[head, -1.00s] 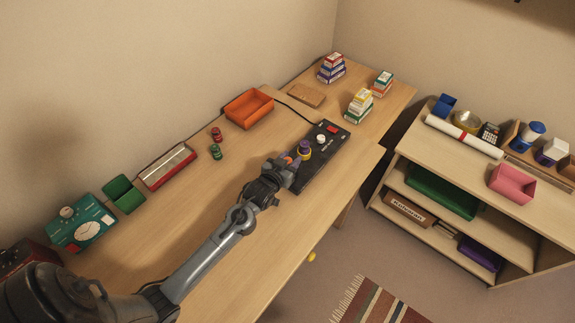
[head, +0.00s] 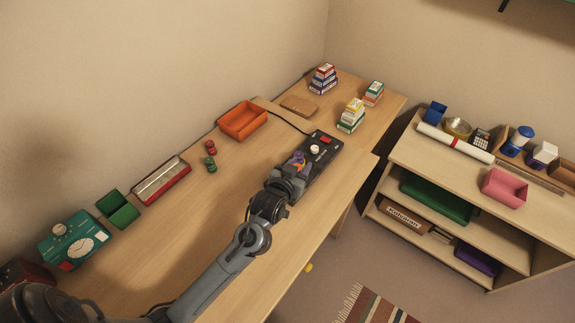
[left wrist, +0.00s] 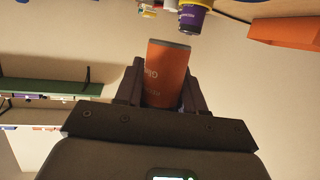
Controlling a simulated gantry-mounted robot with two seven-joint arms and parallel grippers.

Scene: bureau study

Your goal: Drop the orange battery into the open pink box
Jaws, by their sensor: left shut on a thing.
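An orange battery (left wrist: 167,72) with lettering is between the fingers of my left gripper (left wrist: 162,84) in the left wrist view. The left gripper is shut on it. In the head view my left gripper (head: 296,166) is over or beside the black device (head: 325,150) on the desk; the height is hard to tell. The pink box (head: 504,188) is open at the top and stands on the shelf unit at the right, well apart from the gripper. My right gripper is not in view.
A purple battery (left wrist: 193,18) is close beyond the held one. The orange tray (head: 243,122), card boxes (head: 350,115) and red-green batteries (head: 210,155) stand on the desk. A floor gap separates desk and shelf unit (head: 435,160). A white roll (head: 455,143) lies behind the pink box.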

